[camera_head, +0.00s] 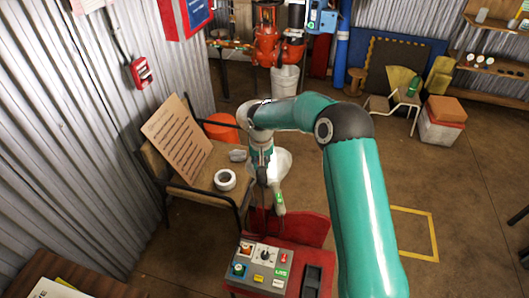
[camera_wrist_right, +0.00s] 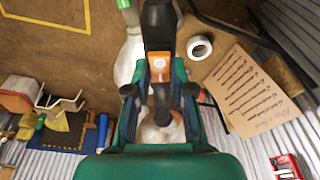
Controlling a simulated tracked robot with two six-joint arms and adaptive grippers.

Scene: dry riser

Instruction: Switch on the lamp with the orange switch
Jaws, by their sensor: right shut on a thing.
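An orange switch (camera_wrist_right: 157,68) with a white mark faces the wrist camera between the fingers. I cannot tell whether the lamp is lit. In the head view the gripper and arm hide most of it. My left gripper is in neither view.
A pale rounded thing (camera_head: 284,162) is behind the gripper. Floor at right is mostly clear.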

